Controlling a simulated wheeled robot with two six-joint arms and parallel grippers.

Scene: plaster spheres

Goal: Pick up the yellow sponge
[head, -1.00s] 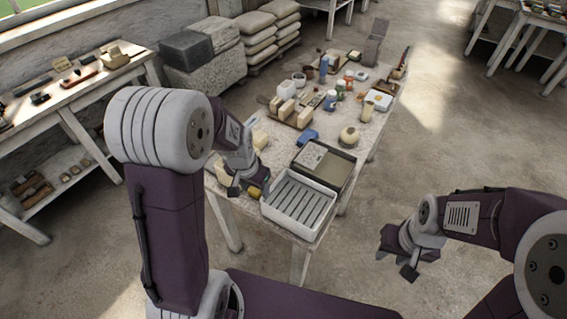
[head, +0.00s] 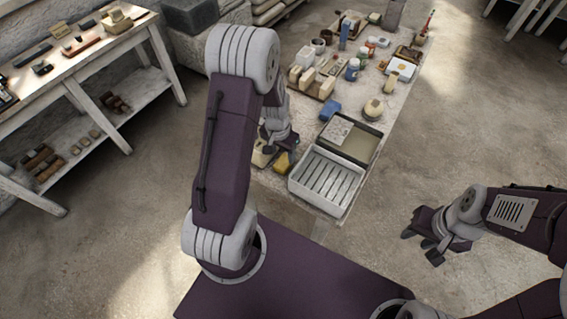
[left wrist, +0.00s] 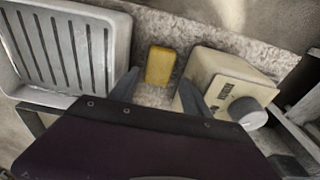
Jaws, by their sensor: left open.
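The yellow sponge (head: 283,162) lies at the near left end of the worktable, partly hidden by my left gripper (head: 278,146). In the left wrist view the sponge (left wrist: 160,65) lies flat on the speckled tabletop. My left gripper (left wrist: 157,90) is open and empty, its two fingers apart with the sponge just beyond and between the tips. I cannot tell the height of the fingertips above the table. My right gripper (head: 425,240) hangs over bare floor at the right, fingers apart and empty, far from the sponge.
A white slatted tray (head: 327,182) stands right of the sponge in the head view. A cream box with a grey knob (left wrist: 228,82) is close on the sponge's other side. A dark-rimmed tray (head: 357,147) and a blue object (head: 330,109) lie farther back.

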